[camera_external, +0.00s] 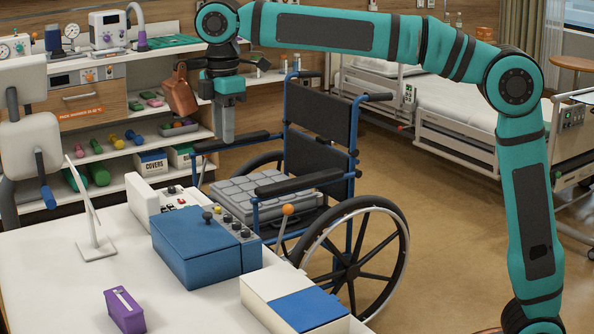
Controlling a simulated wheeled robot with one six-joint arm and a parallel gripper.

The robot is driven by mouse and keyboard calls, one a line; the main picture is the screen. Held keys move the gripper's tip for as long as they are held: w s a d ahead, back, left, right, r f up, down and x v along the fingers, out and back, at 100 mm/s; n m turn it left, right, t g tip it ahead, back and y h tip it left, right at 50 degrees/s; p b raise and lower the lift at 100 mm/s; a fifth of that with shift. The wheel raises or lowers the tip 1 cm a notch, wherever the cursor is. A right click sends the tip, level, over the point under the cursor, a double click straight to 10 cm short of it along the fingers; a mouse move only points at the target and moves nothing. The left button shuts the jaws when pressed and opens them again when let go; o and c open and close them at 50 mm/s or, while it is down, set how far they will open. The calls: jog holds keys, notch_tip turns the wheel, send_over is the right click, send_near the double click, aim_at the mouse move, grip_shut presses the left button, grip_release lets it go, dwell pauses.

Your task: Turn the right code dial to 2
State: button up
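A blue box (197,252) stands on the white table. My gripper (228,138) points down in the air, above and behind the box in the picture, near the wheelchair's left armrest. Its fingers show as one grey bar, so I cannot tell whether they are apart. I see nothing held in it.
A wheelchair (322,143) with a grey cushion stands close behind the table. A lever with an orange ball (288,209) rises near the table's edge. A white and blue box (308,308), a purple block (124,311) and a white stand (97,250) are on the table.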

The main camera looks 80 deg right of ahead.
aim_at(228, 215)
notch_tip(228, 215, down, 18)
jog(key=shift+r, duration=0.25)
dwell(0.4)
grip_shut()
